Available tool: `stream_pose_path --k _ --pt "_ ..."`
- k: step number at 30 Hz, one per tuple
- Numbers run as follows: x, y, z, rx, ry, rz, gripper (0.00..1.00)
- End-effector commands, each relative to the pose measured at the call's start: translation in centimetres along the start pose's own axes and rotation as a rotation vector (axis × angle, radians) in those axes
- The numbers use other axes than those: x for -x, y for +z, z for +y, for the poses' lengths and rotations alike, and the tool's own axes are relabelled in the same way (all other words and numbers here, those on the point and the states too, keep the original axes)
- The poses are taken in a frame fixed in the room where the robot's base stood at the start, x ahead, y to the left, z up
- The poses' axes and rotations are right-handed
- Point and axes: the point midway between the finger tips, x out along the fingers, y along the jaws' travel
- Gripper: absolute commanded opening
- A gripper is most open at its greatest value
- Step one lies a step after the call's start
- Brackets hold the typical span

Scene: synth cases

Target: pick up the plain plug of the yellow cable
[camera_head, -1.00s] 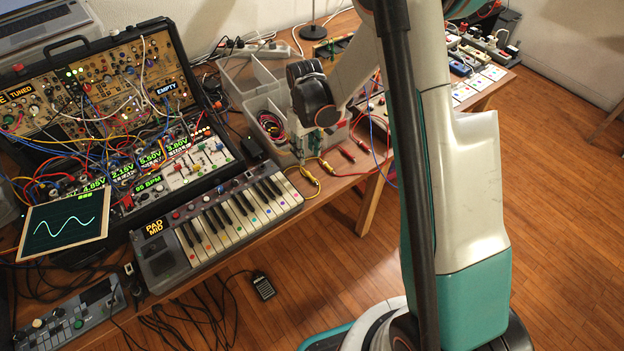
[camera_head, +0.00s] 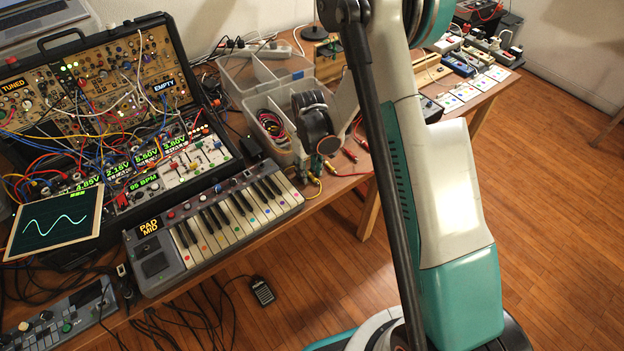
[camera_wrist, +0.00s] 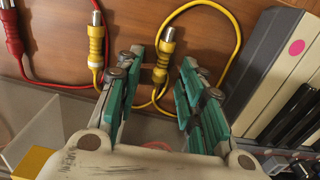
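The yellow cable (camera_wrist: 228,14) lies looped on the wooden table in the wrist view. One of its yellow plugs (camera_wrist: 163,58), metal tip pointing away, lies between my fingertips. Its other yellow plug (camera_wrist: 96,46) lies to the left, outside the left finger. My gripper (camera_wrist: 162,64) is open, with a teal-padded finger on each side of the nearer plug and visible gaps. In the head view my gripper (camera_head: 309,174) is low over the table and hides part of the cable (camera_head: 347,175).
A red cable's plug (camera_wrist: 11,35) lies further left. A clear bin (camera_head: 262,103) with coiled cables stands just behind my gripper. The keyboard (camera_head: 215,220) is close on the front left in the head view, and at the right in the wrist view.

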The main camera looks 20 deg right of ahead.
Motion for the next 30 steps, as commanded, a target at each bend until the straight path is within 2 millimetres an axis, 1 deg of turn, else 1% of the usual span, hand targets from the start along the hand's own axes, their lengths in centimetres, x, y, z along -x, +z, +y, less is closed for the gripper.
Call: stream_pose_path --k 3,4,5,6,8,9,19,23,26,30 --pt "0.1 0.0 0.0 0.000 0.000 0.000 0.36" --pt "0.1 0.0 0.0 0.000 0.000 0.000 0.31" --pt "0.1 0.0 0.0 0.000 0.000 0.000 0.24" --pt "0.1 0.0 0.0 0.000 0.000 0.000 0.15" --pt "0.1 0.0 0.0 0.000 0.000 0.000 0.03" --pt "0.1 0.0 0.0 0.000 0.000 0.000 0.00" --pt "0.1 0.0 0.0 0.000 0.000 0.000 0.00" --pt "0.6 0.0 0.0 0.000 0.000 0.000 0.00" --pt "1.4 0.0 0.0 0.000 0.000 0.000 0.00" --pt "3.4 0.0 0.0 0.000 0.000 0.000 0.00"
